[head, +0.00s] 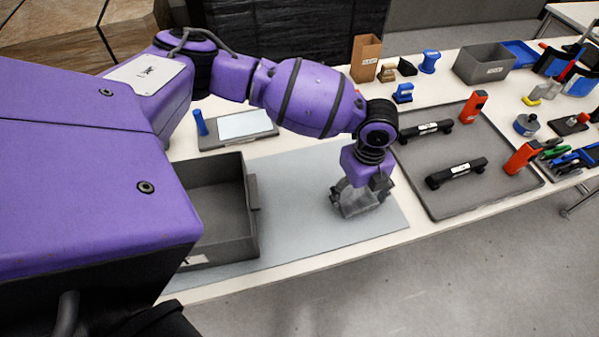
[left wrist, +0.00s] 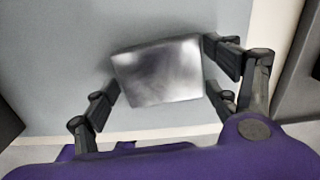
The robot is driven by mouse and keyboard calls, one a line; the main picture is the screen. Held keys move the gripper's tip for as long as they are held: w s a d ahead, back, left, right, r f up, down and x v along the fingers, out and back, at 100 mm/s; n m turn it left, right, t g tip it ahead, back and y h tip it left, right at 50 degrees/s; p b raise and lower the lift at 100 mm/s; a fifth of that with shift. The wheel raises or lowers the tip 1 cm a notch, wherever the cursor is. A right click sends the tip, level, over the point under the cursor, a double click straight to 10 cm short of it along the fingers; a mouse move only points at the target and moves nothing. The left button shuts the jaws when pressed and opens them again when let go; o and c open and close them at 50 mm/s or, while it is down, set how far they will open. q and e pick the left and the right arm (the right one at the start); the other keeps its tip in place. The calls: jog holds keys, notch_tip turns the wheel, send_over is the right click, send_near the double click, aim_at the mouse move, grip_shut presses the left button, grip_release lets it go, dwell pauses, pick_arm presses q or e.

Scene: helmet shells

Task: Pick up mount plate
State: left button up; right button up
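The mount plate (left wrist: 158,72) is a shiny grey metal rectangle, seen in the left wrist view over the grey-blue mat, slightly turned. My left gripper (left wrist: 165,85) has its dark fingers spread on either side of the plate, close to its left and right edges. I cannot tell whether they press on it. In the head view my left gripper (head: 358,205) points down low over the front right part of the mat, and its fingers largely hide the plate there. My right gripper is not in view.
A grey open bin (head: 250,228) stands left of the gripper on the mat (head: 305,240). To the right, a grey tray (head: 440,205) holds black handles and orange-red tools. A tablet-like board (head: 240,126) lies behind. The mat around the gripper is clear.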

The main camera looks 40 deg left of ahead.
pick_arm(q)
jog(key=c, duration=1.1)
jog(key=shift+w+r, duration=0.1)
